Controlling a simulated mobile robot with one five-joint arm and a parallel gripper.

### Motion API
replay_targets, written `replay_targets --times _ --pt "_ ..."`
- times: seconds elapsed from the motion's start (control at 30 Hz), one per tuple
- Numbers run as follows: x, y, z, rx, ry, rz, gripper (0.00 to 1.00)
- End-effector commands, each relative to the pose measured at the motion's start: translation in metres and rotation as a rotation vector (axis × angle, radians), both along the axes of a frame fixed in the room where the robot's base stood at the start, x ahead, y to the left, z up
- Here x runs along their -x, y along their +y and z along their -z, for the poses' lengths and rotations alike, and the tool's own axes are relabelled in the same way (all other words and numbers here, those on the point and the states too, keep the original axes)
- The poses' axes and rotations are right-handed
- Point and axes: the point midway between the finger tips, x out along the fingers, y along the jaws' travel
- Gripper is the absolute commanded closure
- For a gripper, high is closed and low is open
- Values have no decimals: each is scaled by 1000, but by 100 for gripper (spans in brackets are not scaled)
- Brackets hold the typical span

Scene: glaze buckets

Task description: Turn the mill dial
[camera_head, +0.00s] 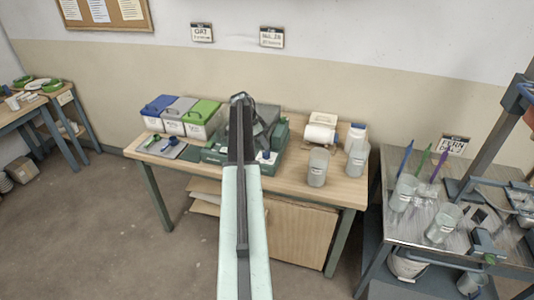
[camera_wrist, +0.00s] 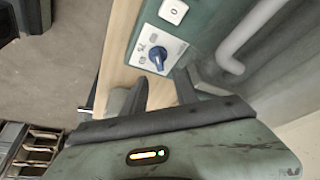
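The mill is a dark green machine on the wooden table; its green body (camera_head: 213,154) shows in the head view, partly hidden behind my arm. The mill dial is a blue knob (camera_wrist: 156,58) on a white plate with small marks, in the upper middle of the wrist view. A blue spot at the mill's front right in the head view looks like the same dial (camera_head: 266,155). My gripper (camera_wrist: 161,84) has its two dark fingers apart, with nothing between them. The dial is just beyond the fingertips, roughly in line with the gap; I see no contact.
A white switch (camera_wrist: 173,11) is above the dial, and a grey pipe (camera_wrist: 236,50) curves at its right. Lidded bins (camera_head: 172,126) stand left of the mill. Open floor lies in front.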

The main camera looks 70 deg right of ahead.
Motion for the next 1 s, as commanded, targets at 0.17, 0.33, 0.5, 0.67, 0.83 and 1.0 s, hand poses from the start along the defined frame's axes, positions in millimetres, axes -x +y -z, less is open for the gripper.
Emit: replay_targets --times 0.17,0.33,0.5,0.67,0.83,1.0 --pt "8 -9 40 0 0 0 65" --pt "14 -14 57 0 -1 -1 65" --pt "15 -15 55 -1 -1 -2 65" --pt "14 -15 54 -1 -1 -3 85" --pt "14 -14 54 -1 -1 -3 100" --pt "14 -14 54 -1 -1 -13 100"
